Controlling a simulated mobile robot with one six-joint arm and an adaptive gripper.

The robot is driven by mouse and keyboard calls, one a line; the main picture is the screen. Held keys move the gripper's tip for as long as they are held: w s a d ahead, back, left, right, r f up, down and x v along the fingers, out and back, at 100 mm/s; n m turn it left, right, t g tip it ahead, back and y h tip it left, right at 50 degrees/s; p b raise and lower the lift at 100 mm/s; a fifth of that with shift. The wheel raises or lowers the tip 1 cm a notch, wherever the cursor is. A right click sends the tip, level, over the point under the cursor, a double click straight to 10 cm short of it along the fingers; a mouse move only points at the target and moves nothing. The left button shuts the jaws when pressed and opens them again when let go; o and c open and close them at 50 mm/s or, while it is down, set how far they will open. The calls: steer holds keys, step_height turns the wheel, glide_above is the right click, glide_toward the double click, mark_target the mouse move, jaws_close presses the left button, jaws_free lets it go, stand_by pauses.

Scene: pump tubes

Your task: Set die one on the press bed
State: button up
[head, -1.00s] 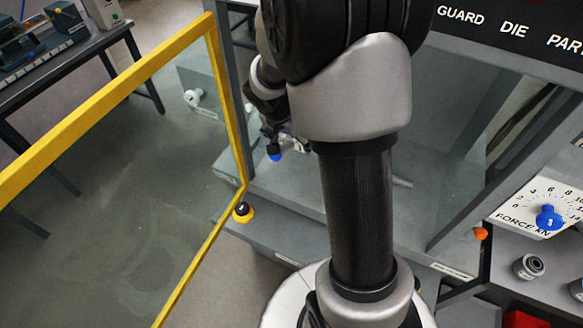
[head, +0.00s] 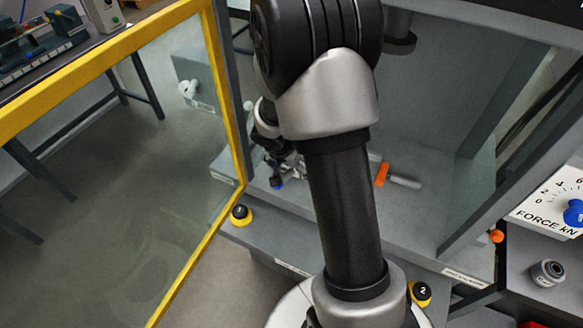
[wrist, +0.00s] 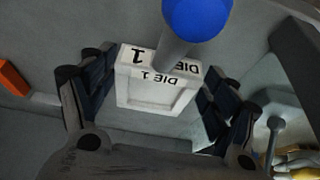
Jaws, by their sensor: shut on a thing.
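Die one (wrist: 150,96) is a pale block marked "DIE 1", with a grey stem and a blue knob (wrist: 197,14). In the wrist view my gripper (wrist: 156,90) is shut on it, one finger at each side. In the head view my gripper (head: 287,168) is inside the press, right of the door's edge, with the blue knob (head: 277,183) low beside it; the die's body is hardly visible there. The grey press bed (head: 425,220) spreads beneath, partly hidden by my arm. I cannot tell whether the die touches it.
The yellow-framed guard door (head: 190,262) stands open at left. An orange piece (head: 382,174) with a grey bar (head: 405,183) lies inside the press, right of my arm. Black-and-yellow buttons (head: 239,214) (head: 421,292) sit along the front. A force dial (head: 550,208) is at right.

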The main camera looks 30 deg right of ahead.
stand_by(0.3)
steer(key=o, duration=1.8)
steer(key=shift+r, duration=0.2)
steer(key=s+a+r+n+p, duration=0.1)
steer(key=s+a+r+n, duration=0.2)
steer(key=r, duration=0.5)
steer(key=s+a+r+t+y+p, duration=0.1)
steer(key=s+a+r+p, duration=0.2)
steer(key=r, duration=0.4)
steer(key=s+a+r+n, duration=0.2)
steer(key=s+a+r, duration=0.25)
steer(key=r, duration=0.35)
steer(key=s+a+r+n+t+y, duration=0.1)
steer(key=s+a+r+n+y, duration=0.2)
steer(key=s+a+n, duration=0.4)
steer(key=s+r, duration=0.1)
steer(key=s, duration=0.4)
steer(key=shift+a+r, duration=0.2)
steer(key=shift+r, duration=0.1)
